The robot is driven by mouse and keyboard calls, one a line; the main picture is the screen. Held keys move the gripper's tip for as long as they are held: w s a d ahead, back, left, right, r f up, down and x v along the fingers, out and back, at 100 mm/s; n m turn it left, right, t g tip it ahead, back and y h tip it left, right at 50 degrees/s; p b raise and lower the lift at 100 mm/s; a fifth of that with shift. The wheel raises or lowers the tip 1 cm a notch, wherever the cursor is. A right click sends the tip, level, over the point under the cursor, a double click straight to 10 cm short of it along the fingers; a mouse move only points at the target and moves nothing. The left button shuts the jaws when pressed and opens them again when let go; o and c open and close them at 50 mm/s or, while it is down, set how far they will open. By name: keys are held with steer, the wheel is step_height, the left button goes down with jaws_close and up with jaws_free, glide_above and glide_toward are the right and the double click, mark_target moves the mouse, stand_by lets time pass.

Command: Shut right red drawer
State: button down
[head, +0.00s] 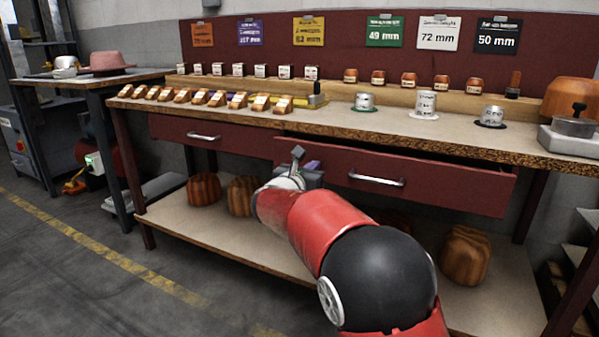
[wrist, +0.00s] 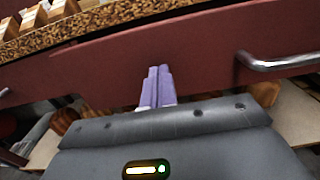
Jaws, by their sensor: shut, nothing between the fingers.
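The right red drawer (head: 450,185) hangs under the workbench top and stands pulled out; a dark gap shows above its front. Its silver bar handle (head: 377,180) is at the middle of the front. In the wrist view the drawer front (wrist: 205,50) spans the picture, with the handle (wrist: 280,62) at right. My gripper (head: 313,167) is at the left part of this drawer front. Its purple fingers (wrist: 158,72) are together, empty, and point at the red face, left of the handle. I cannot tell whether they touch it. The left red drawer (head: 230,140) looks closed.
The bench top (head: 390,122) carries small wooden blocks and metal weights near its front edge. A lower shelf (head: 190,230) holds several wooden hat forms (head: 465,255). A side table with a pink hat (head: 110,62) stands at left. The floor in front is clear.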

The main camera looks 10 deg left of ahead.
steer(key=p+x, duration=0.2)
steer(key=x, duration=0.4)
steer(key=shift+w+d, duration=0.1)
steer(key=shift+w, duration=0.3)
steer(key=shift+w+d+r, duration=0.1)
steer(key=shift+w, duration=0.05)
steer(key=shift+r, duration=0.15)
steer(key=shift+w+d+r, duration=0.1)
